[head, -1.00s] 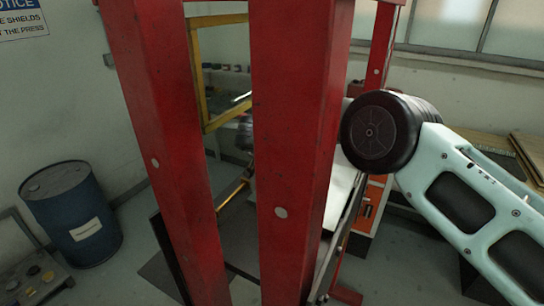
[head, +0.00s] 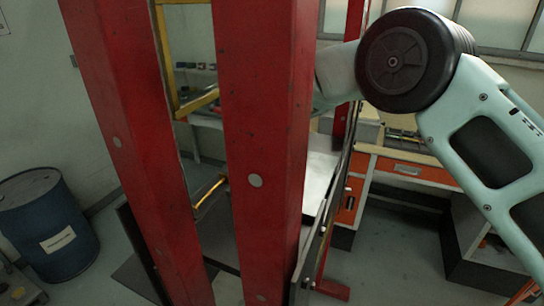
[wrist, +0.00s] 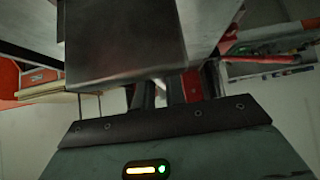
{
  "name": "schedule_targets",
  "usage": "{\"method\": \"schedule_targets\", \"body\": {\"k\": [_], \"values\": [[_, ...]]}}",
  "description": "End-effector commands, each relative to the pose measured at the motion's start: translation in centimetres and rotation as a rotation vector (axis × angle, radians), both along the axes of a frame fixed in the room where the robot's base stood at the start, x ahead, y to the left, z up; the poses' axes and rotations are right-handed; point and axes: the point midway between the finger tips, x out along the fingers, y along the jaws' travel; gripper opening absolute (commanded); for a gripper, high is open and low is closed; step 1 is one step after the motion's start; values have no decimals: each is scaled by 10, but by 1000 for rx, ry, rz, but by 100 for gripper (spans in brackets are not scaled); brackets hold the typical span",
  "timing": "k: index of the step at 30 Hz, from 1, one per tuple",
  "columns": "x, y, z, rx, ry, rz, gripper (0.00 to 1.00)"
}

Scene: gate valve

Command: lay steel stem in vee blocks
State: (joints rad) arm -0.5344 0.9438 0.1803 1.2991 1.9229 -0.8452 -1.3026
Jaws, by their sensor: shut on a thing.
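My gripper (wrist: 172,92) shows at the lower middle of the wrist view, its fingers pointing away from the camera. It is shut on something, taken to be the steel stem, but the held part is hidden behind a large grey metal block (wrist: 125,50). I cannot tell whether that block touches the fingers. In the head view the gripper is hidden behind the red press posts. I cannot make out the vee blocks in either view.
Two red press posts (head: 262,130) stand close in front. A pale plate (head: 320,180) lies behind the right post. An orange-fronted bench (head: 410,170) stands at the right and a blue drum (head: 45,225) at the left. Clear floor shows between press and bench.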

Motion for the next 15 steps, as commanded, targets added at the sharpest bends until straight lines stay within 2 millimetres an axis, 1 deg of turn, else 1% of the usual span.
{"method": "schedule_targets", "body": {"k": [10, 15], "values": [[-9, -23, -3, 1, -4, 0, 0], [-9, -23, -11, 0, -2, 1, 0]]}}
